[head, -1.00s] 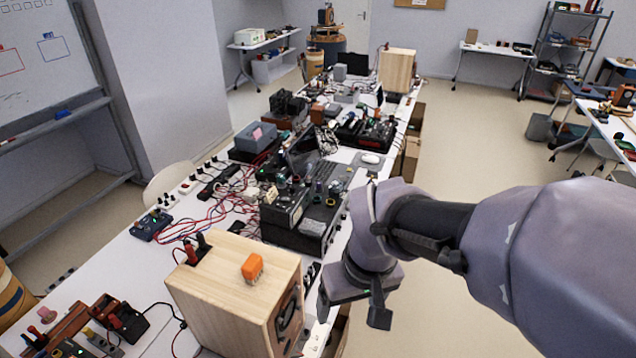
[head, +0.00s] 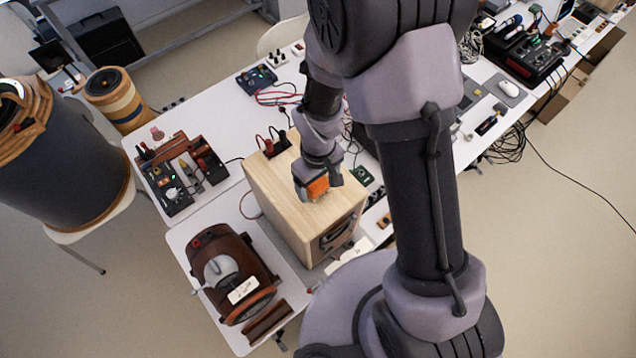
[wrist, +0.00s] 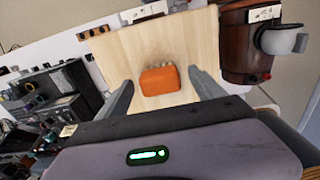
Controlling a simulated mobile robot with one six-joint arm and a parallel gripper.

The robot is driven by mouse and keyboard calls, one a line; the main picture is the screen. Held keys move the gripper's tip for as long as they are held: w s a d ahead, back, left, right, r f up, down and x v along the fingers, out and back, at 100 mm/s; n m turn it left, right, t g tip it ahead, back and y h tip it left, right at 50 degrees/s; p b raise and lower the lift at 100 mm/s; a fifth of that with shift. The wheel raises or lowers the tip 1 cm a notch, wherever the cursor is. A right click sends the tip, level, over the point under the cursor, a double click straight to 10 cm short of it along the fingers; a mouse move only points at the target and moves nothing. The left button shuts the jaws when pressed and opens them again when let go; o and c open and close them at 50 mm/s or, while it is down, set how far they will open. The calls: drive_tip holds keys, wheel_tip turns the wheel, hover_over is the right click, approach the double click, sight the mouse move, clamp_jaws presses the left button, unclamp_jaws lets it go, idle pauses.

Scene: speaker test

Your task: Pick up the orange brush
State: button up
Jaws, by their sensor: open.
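The orange brush (head: 317,187) is a small orange block with pale bristles along one side. It lies on top of a light wooden speaker box (head: 268,182). In the wrist view the brush (wrist: 160,81) sits between the two grey fingers of my gripper (wrist: 160,88), with a gap on each side. My gripper (head: 318,184) is open and points down at the box top, its fingers around the brush in the head view. It hides part of the brush there. I cannot tell how far the fingertips are above the wood (wrist: 125,50).
A brown machine with a grey part (head: 232,275) stands beside the box. Small instruments (head: 185,172) and cables lie on the white table (head: 222,120). The box top around the brush is otherwise clear.

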drive_tip(key=shift+f, duration=0.85)
drive_tip(key=shift+w+a+f, duration=0.1)
drive_tip(key=shift+a+f, duration=0.05)
drive_tip(key=shift+f, duration=0.25)
drive_tip(key=c, duration=1.5)
drive_tip(key=shift+o, duration=0.2)
drive_tip(key=shift+r, duration=0.55)
wheel_tip(320, 180, up, 2)
drive_tip(key=shift+r+b, duration=0.2)
drive_tip(key=shift+b, duration=0.1)
drive_tip(key=s+a+r+b, duration=0.1)
drive_tip(key=a+b, duration=0.1)
drive_tip(key=a, duration=1.3)
drive_tip(key=shift+s+a+r+b, duration=0.25)
drive_tip(key=shift+a+r+b, duration=0.1)
drive_tip(key=shift+a+b, duration=0.05)
